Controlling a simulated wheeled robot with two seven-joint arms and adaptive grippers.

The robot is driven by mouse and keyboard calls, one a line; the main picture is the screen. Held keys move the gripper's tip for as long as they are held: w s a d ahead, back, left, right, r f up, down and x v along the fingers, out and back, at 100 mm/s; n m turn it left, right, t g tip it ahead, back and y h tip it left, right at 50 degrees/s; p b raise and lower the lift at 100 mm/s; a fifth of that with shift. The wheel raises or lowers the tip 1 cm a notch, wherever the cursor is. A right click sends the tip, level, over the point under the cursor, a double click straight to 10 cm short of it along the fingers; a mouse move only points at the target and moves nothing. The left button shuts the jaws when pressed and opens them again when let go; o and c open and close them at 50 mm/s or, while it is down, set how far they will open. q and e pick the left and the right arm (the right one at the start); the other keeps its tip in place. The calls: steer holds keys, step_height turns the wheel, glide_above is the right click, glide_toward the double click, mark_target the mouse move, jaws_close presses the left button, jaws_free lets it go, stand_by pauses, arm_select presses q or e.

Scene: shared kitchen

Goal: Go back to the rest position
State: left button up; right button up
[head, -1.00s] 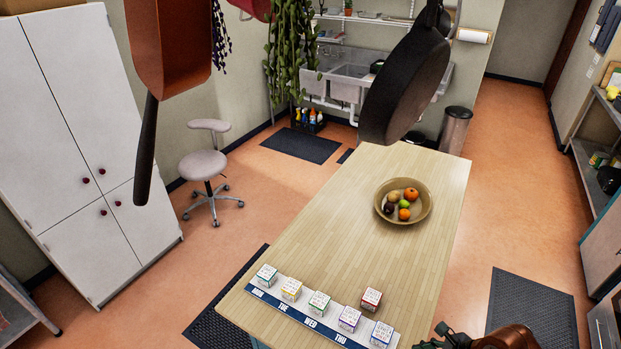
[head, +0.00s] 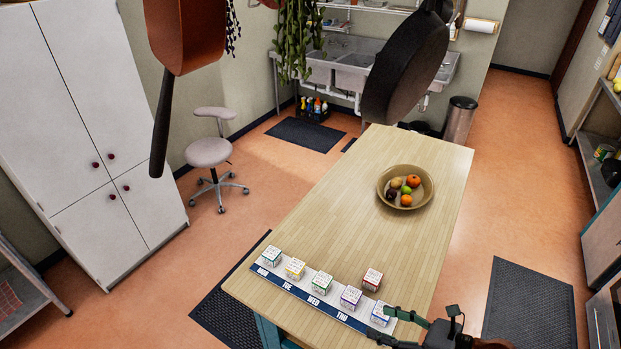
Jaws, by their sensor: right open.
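My right gripper (head: 382,324) is at the bottom of the head view, at the right end of the weekday strip. Its jaws are open, pointing left, with nothing seen between them. A white and blue strip (head: 330,313) with day names lies along the near edge of the wooden table (head: 330,220). Several small patterned cubes stand on it, among them a green-edged one (head: 321,283) and a purple-edged one (head: 350,297). The rightmost cube (head: 381,313) is close to the gripper; I cannot tell if they touch. A red-edged cube (head: 372,279) stands behind the strip. My left gripper is not in view.
A bowl of fruit (head: 425,199) stands toward the table's far end. Pans (head: 408,66) hang above the table. A stool (head: 208,152) and white cabinet (head: 70,120) are at left. The middle of the table is clear.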

steer(key=w+d+r+m+t+h, duration=0.1)
steer(key=w+d+r+m+t, duration=0.25)
steer(key=r+m+t, duration=0.3)
steer(key=w+d+r+m+t+h, duration=0.1)
steer(key=w+d+r+m+t, duration=0.1)
steer(key=d+r+m+t, duration=0.4)
steer(key=d+f+m+g+h, duration=0.1)
steer(key=d+f+m+h, duration=0.4)
steer(key=d+m+h, duration=1)
step_height(320, 180, down, 11)
steer(key=s+d+m+g, duration=0.25)
steer(key=m+g, duration=0.25)
steer(key=m, duration=0.5)
steer(key=s+a+f+m+g+y, duration=0.25)
steer(key=s+a+f+g, duration=0.25)
steer(key=s+f, duration=0.45)
steer(key=s+a+f+m+g+y, duration=0.2)
steer(key=s+a+f+m+g, duration=0.3)
steer(key=s+f, duration=0.45)
step_height(320, 180, down, 36)
steer(key=a+r+n+g+b, duration=0.1)
steer(key=a+n+g+b, duration=0.1)
steer(key=b, duration=0.3)
steer(key=s+f+g+b, duration=0.1)
steer(key=s+f+b, duration=0.2)
steer(key=s+f, duration=1.7)
step_height(320, 180, down, 3)
steer(key=shift+d+r+n+y+b, duration=0.1)
steer(key=shift+d+n+y+b, duration=0.05)
steer(key=shift+n+y+b, duration=0.25)
